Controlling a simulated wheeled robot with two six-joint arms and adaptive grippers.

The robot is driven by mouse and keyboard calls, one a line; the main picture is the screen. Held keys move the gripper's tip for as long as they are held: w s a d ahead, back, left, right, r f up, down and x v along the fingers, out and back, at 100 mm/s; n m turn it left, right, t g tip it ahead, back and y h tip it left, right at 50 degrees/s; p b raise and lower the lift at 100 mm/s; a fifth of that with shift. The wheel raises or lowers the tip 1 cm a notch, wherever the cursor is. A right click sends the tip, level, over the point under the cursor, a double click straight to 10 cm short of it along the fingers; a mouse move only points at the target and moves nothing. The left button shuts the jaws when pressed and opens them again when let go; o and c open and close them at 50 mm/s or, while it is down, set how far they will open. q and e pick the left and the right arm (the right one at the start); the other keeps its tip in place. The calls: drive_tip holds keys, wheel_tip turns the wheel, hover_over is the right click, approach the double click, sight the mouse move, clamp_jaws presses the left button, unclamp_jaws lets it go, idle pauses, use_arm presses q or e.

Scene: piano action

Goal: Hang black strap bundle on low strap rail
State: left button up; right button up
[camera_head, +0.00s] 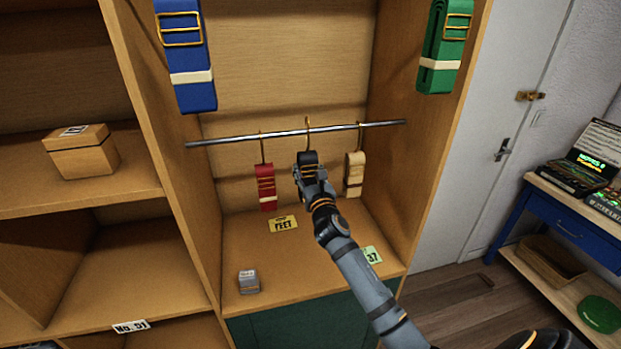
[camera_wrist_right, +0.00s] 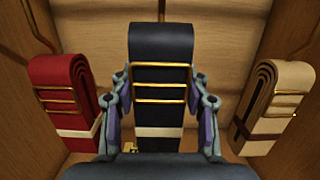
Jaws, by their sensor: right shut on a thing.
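The black strap bundle (camera_wrist_right: 163,50) has gold buckle bars and a pale band. My right gripper (camera_wrist_right: 163,95) is shut on it, one finger on each side. In the head view the bundle (camera_head: 307,158) is at the low strap rail (camera_head: 230,136), a thin metal bar across the cabinet bay. A gold hook (camera_head: 308,125) stands above the bundle and reaches the rail; whether it bears on the rail I cannot tell. My right gripper (camera_head: 311,180) hides the bundle's lower part. My left gripper is not in view.
A red strap bundle (camera_head: 266,187) hangs left of the black one and a tan bundle (camera_head: 354,172) hangs right, close by. Blue (camera_head: 190,95) and green (camera_head: 440,78) bundles hang higher at the front. A small grey block (camera_head: 249,281) sits on the shelf (camera_head: 300,270).

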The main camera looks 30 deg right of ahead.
drive_tip(key=shift+b+x, duration=0.3)
drive_tip(key=shift+x, duration=0.55)
drive_tip(key=shift+w+f+b, duration=0.3)
drive_tip(key=shift+w+f, duration=0.05)
drive_tip(key=shift+f, duration=0.05)
drive_tip(key=shift+f+b, duration=0.95)
drive_tip(key=shift+f, duration=0.25)
drive_tip(key=o, duration=1.3)
drive_tip(key=shift+s, duration=0.1)
drive_tip(key=shift+o, duration=0.4)
drive_tip(key=shift+f, duration=0.1)
